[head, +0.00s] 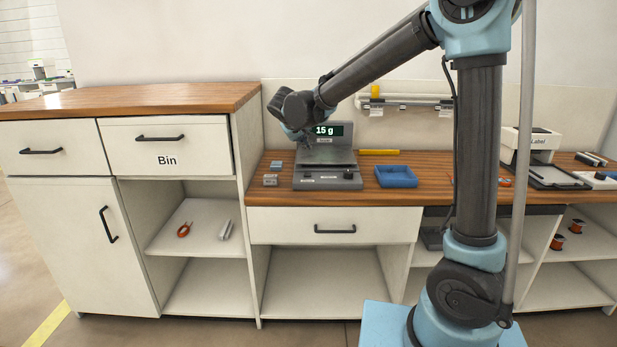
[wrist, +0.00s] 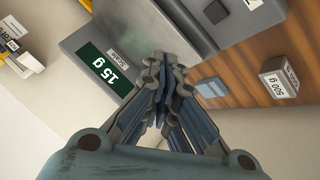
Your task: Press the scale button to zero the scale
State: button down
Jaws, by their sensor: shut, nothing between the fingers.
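The grey scale (head: 328,181) stands on the wooden counter, and its display (head: 327,130) reads 15 g. The display also shows in the wrist view (wrist: 106,70). A dark round button (head: 348,175) sits on the right part of the scale's front panel. My gripper (head: 308,148) is over the left rear of the scale, left of the display and apart from the front panel. In the wrist view my gripper (wrist: 166,68) is shut and empty, its fingers covering part of the scale.
Small weights (head: 270,180) stand left of the scale; one (wrist: 278,82) reads 500 g. A blue tray (head: 397,177) is to the right, and a yellow bar (head: 379,152) lies behind it. The taller Bin cabinet (head: 170,160) rises at the left.

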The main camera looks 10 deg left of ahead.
aim_at(305, 174)
jog(key=shift+f, duration=4)
jog(key=shift+f, duration=0.2)
jog(key=shift+s+f, duration=0.1)
jog(key=shift+f, duration=0.05)
jog(key=shift+f, duration=0.45)
jog(key=shift+r, duration=0.9)
jog(key=shift+r, duration=2.5)
jog(key=shift+d, duration=0.1)
